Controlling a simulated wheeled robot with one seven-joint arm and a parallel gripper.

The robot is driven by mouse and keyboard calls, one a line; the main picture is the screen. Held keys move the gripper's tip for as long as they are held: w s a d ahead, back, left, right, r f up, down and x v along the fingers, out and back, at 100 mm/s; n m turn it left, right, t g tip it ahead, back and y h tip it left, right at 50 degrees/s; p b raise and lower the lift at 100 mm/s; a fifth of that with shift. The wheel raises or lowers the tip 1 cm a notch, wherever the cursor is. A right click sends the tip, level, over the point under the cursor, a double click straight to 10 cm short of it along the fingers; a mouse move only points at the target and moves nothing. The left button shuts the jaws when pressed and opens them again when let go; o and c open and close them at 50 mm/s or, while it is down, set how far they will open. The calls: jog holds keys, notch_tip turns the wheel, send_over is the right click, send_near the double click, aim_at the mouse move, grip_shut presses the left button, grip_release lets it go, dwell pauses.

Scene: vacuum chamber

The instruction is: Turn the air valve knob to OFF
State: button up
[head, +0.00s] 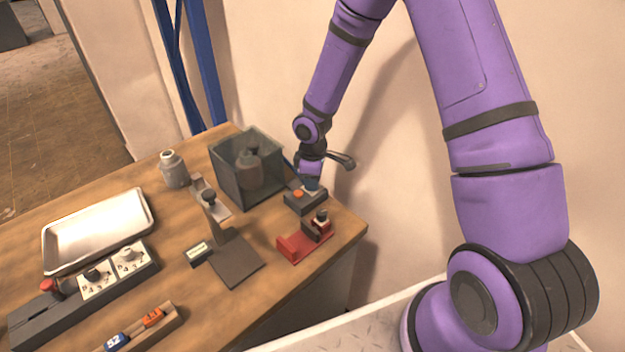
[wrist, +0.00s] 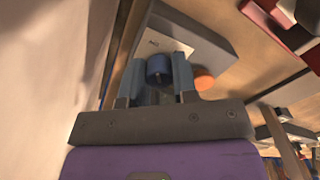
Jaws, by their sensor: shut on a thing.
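The air valve knob (wrist: 159,66) is a dark blue round knob on a grey box, seen between my fingers in the wrist view. The grey box (wrist: 222,45) has an orange button (wrist: 204,79) beside the knob and a pale label plate with small markings that I cannot read. In the head view the box (head: 305,205) stands near the back right edge of the bench. My gripper (wrist: 157,76) is shut on the knob, with one blue finger on each side. In the head view my gripper (head: 311,178) hides most of the knob, and its pointing direction cannot be told.
A clear glass chamber (head: 232,178) with a vessel inside stands close left of the box. A red fixture (head: 292,247) is in front of it. A grey stand (head: 236,262), a metal tray (head: 98,230) and a dial panel (head: 60,306) lie farther left. The wall is close behind.

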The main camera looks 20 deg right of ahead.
jog(key=shift+n, duration=0.6)
jog(key=o, duration=0.9)
notch_tip(320, 180, up, 11)
jog(key=shift+f, duration=0.1)
dwell(0.5)
